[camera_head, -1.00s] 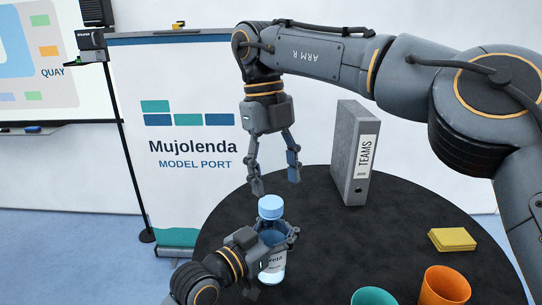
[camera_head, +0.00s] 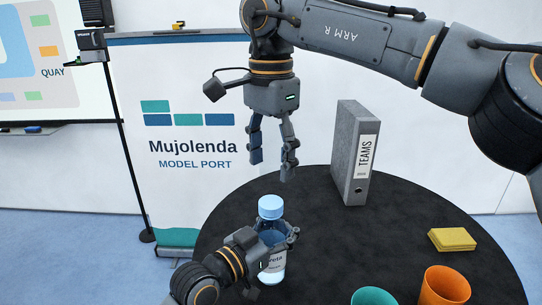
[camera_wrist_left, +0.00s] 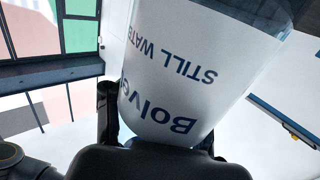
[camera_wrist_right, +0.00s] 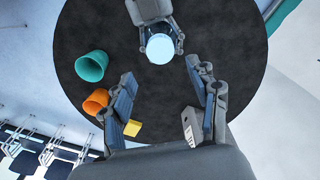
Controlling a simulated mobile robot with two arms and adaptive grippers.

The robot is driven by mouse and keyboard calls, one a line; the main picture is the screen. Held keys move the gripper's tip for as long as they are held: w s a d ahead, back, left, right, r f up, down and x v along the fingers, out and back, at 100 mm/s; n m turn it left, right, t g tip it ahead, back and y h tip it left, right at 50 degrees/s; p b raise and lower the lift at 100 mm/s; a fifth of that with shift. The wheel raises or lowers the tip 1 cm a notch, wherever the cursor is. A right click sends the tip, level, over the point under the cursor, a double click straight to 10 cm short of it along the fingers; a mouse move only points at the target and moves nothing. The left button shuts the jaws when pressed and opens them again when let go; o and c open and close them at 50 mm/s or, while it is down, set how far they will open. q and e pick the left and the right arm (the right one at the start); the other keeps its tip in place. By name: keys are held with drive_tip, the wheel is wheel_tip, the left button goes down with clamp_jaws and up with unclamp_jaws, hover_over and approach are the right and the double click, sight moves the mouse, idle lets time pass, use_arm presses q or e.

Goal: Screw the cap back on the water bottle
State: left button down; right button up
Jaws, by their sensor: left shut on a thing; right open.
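The water bottle (camera_head: 271,262) stands upright on the round black table, with its light blue cap (camera_head: 270,207) on top. Whether the cap is fully tight cannot be told. My left gripper (camera_head: 287,238) is shut around the bottle's upper body. In the left wrist view the bottle's white label (camera_wrist_left: 190,75) fills the middle. My right gripper (camera_head: 272,170) is open and empty, pointing down above the cap and apart from it. In the right wrist view the cap (camera_wrist_right: 160,48) lies beyond the open fingers (camera_wrist_right: 165,100).
A grey binder (camera_head: 352,155) stands at the back right of the table. A yellow pad (camera_head: 452,239) lies at the right. A teal cup (camera_head: 373,297) and an orange cup (camera_head: 444,287) stand at the front. The bare tabletop (camera_head: 340,240) between is clear.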

sight(271, 202)
drive_tip(key=shift+f, duration=0.1)
idle(0.3)
drive_tip(key=shift+f, duration=3.9)
drive_tip(key=shift+c, duration=0.5)
drive_tip(key=c, duration=1.1)
drive_tip(key=m, duration=0.7)
drive_tip(key=shift+m, duration=0.3)
drive_tip(key=m, duration=0.7)
drive_tip(key=o, duration=1.3)
drive_tip(key=shift+c, duration=0.2)
